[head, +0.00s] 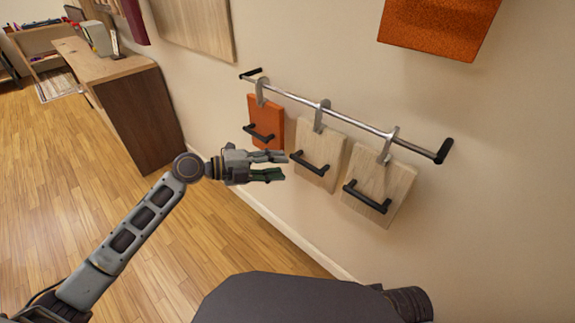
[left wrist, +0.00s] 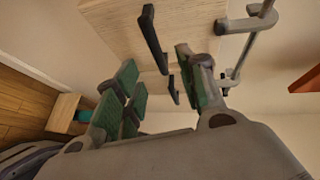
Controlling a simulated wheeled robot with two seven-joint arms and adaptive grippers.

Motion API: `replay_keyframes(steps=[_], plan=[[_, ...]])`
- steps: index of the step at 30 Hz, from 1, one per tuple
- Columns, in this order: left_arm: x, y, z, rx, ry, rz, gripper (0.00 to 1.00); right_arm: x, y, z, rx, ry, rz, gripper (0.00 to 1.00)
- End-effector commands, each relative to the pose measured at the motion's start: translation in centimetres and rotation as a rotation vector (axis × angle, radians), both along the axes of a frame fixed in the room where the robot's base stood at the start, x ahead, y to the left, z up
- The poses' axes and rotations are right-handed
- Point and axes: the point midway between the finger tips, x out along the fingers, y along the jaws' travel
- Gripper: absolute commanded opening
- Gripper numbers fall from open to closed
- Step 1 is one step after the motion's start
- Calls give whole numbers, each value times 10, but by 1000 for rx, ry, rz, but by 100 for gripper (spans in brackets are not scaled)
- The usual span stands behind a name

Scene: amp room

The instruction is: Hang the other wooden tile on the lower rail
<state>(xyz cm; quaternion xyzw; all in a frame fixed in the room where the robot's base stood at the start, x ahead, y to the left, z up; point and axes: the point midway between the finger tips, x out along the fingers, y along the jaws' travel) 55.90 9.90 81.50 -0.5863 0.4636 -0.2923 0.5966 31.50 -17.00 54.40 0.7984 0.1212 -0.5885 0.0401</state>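Two wooden tiles hang by grey hooks from a metal rail (head: 345,122) on the wall: a middle tile (head: 322,142) and a right tile (head: 395,178). Each has a black bar handle. The middle tile's hook and the right tile's hook both sit over the rail. My left gripper (head: 285,166) is open and empty, its fingertips just left of the middle tile's handle (head: 305,163). In the left wrist view, its green-padded fingers (left wrist: 160,82) are spread with wooden tiles and black handles (left wrist: 153,38) beyond. My right gripper is out of view.
An orange tile (head: 266,118) hangs at the rail's left end. An orange panel (head: 440,25) and a wooden panel (head: 195,22) are on the wall above. A wooden cabinet (head: 135,110) stands at the left. The floor (head: 90,180) between is clear.

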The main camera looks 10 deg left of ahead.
Motion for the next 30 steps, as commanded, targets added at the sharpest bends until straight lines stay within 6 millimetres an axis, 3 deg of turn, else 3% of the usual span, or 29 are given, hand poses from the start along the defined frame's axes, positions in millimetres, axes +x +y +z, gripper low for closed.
replay_keyframes(steps=[9, 30], plan=[[-9, 18, 4, 1, 1, -1, 40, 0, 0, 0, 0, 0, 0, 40], [-12, 17, 0, 1, 21, 2, 40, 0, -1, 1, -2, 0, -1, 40]])
